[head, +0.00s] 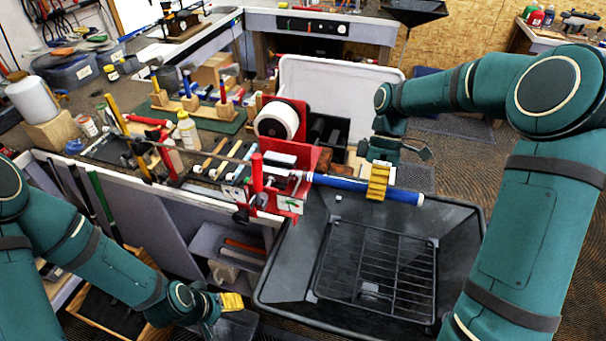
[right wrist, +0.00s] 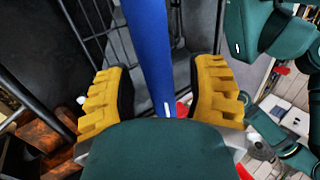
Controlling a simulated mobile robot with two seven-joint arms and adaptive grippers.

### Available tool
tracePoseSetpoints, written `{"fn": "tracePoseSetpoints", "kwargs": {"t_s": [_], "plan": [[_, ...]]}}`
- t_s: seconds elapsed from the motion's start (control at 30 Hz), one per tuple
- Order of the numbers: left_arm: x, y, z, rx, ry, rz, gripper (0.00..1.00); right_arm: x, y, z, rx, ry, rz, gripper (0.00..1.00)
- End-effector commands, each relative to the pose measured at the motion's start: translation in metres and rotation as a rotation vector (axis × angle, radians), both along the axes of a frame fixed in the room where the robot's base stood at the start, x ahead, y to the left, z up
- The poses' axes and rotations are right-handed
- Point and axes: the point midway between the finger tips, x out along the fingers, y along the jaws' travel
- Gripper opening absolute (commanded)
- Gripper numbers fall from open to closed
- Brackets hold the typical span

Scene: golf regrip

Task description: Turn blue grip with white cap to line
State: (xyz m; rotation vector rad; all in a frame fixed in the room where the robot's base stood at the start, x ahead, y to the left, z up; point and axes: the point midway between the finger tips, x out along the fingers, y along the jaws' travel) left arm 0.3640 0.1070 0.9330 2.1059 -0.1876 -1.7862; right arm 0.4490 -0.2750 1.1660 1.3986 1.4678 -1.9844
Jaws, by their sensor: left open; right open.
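The blue grip (head: 345,184) sticks out to the right from a red vise (head: 297,178), nearly level above a black tray. Its right end has a pale cap (head: 420,199). In the right wrist view the blue grip (right wrist: 150,55) runs between my two yellow fingers, with a small white mark (right wrist: 167,109) on it. My right gripper (head: 377,182) is open around the grip, with gaps on both sides in the wrist view. My left gripper (head: 231,302) is open and empty, low at the front left, away from the grip. I cannot make out a line on the vise.
The black tray (head: 470,212) with a wire rack (head: 375,270) lies below the grip. The club's shaft (head: 205,155) runs left from the vise over the bench. Tools and a spray bottle (head: 188,130) crowd the bench. A white board (head: 345,80) stands behind.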

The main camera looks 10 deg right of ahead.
Motion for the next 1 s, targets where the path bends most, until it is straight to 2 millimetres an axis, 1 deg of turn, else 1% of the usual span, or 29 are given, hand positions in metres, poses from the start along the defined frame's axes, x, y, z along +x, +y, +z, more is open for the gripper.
{"fn": "tracePoseSetpoints", "kwargs": {"t_s": [0.17, 0.27, 0.4, 0.6, 0.8, 1.0], "plan": [[0.0, 0.0, 0.0, 0.0, 0.0, 0.0, 0.59, 0.008, -0.004, 0.012, -0.001, -0.003, -0.001, 0.55], [0.0, 0.0, 0.0, 0.0, 0.0, 0.0, 0.59, 0.017, -0.009, 0.027, -0.001, -0.004, -0.001, 0.55], [0.0, 0.0, 0.0, 0.0, 0.0, 0.0, 0.59, 0.031, -0.018, 0.052, -0.001, -0.005, -0.001, 0.55], [0.0, 0.0, 0.0, 0.0, 0.0, 0.0, 0.59, 0.048, -0.028, 0.081, 0.0, -0.003, -0.001, 0.55], [0.0, 0.0, 0.0, 0.0, 0.0, 0.0, 0.59, 0.056, -0.033, 0.096, 0.0, -0.002, 0.0, 0.55], [0.0, 0.0, 0.0, 0.0, 0.0, 0.0, 0.59, 0.057, -0.034, 0.1, 0.0, 0.0, 0.001, 0.55]]}}
